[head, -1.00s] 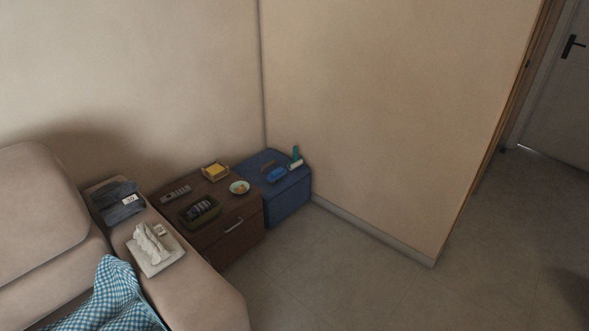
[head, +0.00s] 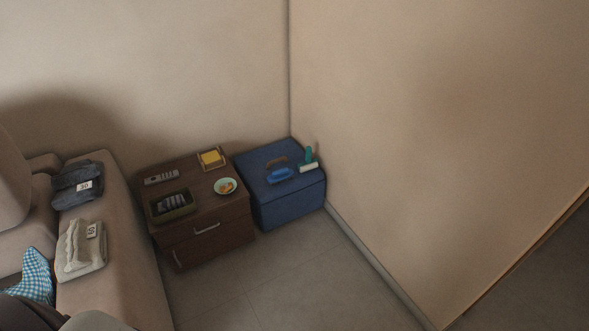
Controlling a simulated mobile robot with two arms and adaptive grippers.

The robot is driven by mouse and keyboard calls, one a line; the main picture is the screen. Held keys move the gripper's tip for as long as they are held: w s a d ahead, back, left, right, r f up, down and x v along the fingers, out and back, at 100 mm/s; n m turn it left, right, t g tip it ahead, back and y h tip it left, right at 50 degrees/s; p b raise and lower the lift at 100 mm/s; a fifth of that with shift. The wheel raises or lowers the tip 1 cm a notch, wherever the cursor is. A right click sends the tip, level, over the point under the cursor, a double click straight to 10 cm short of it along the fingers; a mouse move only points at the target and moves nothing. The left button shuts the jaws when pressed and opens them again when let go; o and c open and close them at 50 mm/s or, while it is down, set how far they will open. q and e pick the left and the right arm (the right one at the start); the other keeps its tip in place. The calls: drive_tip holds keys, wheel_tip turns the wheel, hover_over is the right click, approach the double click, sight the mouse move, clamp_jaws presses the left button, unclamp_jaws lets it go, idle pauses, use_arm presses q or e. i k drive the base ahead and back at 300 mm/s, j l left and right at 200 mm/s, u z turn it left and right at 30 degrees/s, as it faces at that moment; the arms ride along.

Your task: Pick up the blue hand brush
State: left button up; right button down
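A small bright blue object, which looks like the blue hand brush (head: 279,176), lies on top of a dark blue box (head: 290,208) in the corner of the room. A brown, handle-like piece (head: 277,162) lies just behind it; I cannot tell whether the two touch. Neither of my grippers is in view.
A lint roller with a teal handle (head: 309,158) is on the box's right side. A brown drawer cabinet (head: 212,238) stands left of the box, bearing a bowl (head: 226,186), tray, remote and yellow item. A sofa (head: 130,275) is further left. Floor (head: 300,285) in front is clear.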

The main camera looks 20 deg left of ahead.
sight(279, 175)
drive_tip(key=i, duration=1)
